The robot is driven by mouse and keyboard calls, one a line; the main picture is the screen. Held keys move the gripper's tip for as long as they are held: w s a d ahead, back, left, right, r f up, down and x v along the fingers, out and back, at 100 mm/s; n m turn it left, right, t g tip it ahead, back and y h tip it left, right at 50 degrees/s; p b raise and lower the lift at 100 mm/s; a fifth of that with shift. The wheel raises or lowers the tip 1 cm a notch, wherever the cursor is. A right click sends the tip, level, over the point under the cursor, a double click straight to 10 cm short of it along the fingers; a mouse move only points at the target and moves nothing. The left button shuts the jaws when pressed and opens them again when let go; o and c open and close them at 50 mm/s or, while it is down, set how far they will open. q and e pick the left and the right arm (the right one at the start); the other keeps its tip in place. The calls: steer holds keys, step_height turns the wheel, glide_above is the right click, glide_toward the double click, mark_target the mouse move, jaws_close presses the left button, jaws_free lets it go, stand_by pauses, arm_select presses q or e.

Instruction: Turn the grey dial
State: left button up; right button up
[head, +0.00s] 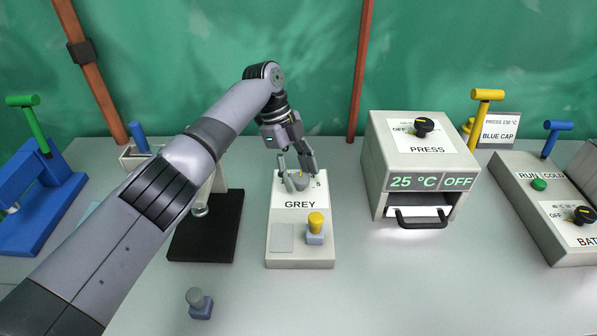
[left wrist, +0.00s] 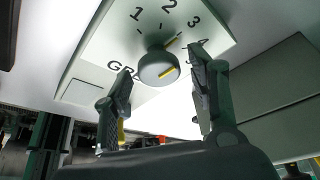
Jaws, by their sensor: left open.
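A yellow mark shows by the scale between 2 and 3. In the head view the dial is on top of the light box labelled GREY (head: 299,221), partly hidden by my fingers. My left gripper (head: 298,176) is open above the dial. In the left wrist view its two fingers (left wrist: 161,72) stand apart at either side of the dial, with no clear contact. My right gripper is not in view.
A yellow-capped blue block (head: 315,228) sits at the front of the GREY box. A grey-capped block (head: 199,303) stands on the table in front. A black stand base (head: 207,232) is to the left, the PRESS box (head: 420,160) to the right.

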arm_select(q)
steer(key=v, duration=0.7)
steer(key=shift+r, duration=0.15)
steer(key=shift+w+a+r, duration=0.1)
steer(key=shift+a, duration=0.05)
stand_by(0.3)
